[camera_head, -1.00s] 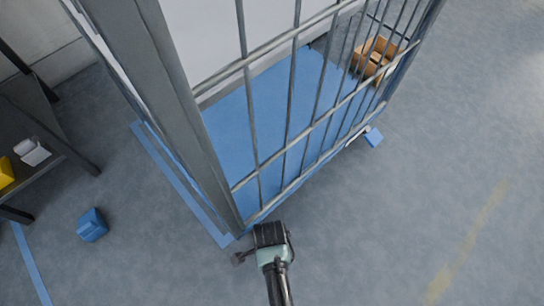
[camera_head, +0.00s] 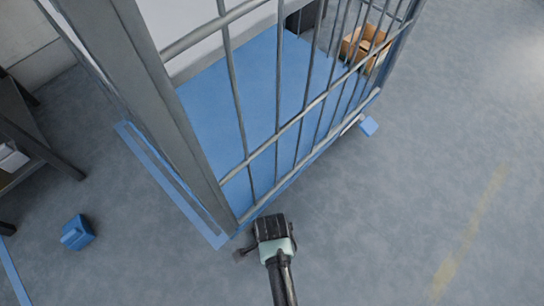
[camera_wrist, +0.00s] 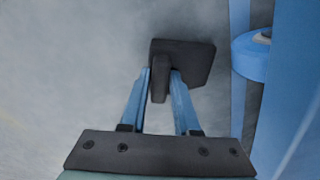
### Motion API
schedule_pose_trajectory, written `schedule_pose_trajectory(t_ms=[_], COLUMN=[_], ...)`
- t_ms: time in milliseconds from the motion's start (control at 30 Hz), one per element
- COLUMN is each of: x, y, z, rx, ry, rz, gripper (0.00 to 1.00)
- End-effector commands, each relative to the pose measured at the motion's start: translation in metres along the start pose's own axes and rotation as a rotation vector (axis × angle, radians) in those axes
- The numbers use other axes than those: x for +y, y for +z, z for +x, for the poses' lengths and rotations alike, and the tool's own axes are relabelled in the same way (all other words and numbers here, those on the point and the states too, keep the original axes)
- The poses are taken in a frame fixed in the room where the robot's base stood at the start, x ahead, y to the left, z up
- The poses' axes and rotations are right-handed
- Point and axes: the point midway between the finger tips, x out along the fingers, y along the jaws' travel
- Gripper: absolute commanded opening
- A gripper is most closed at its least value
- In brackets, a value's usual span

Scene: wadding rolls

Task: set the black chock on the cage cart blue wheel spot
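My gripper (camera_wrist: 164,85) is shut on the raised rib of the black chock (camera_wrist: 193,60) in the wrist view. The chock lies just beyond the blue fingertips. To its right, a small gap apart, is a blue wheel (camera_wrist: 248,62) at the edge of the cage cart's blue base (camera_wrist: 294,80). In the head view my gripper (camera_head: 270,228) is beside the near corner of the cage cart (camera_head: 165,110). I cannot tell whether the chock touches the floor.
Blue tape (camera_head: 165,180) runs along the cart's left side. A blue block (camera_head: 77,232) lies on the floor at left, near a dark table (camera_head: 45,145). A cardboard box (camera_head: 365,47) shows behind the bars. The right floor is clear.

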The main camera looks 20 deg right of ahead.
Motion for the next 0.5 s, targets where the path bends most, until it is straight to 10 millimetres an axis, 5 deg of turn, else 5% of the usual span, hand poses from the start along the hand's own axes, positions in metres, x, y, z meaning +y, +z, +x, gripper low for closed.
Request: schedule_pose_trajectory(t_ms=[133,500], x=[-0.0002,0.0001], y=[0.0001,0.0002], z=[-0.0004,-0.0076], rx=[0.0,0.0], ry=[0.0,0.001], rz=[0.0,0.0], gripper=[0.55,0.55])
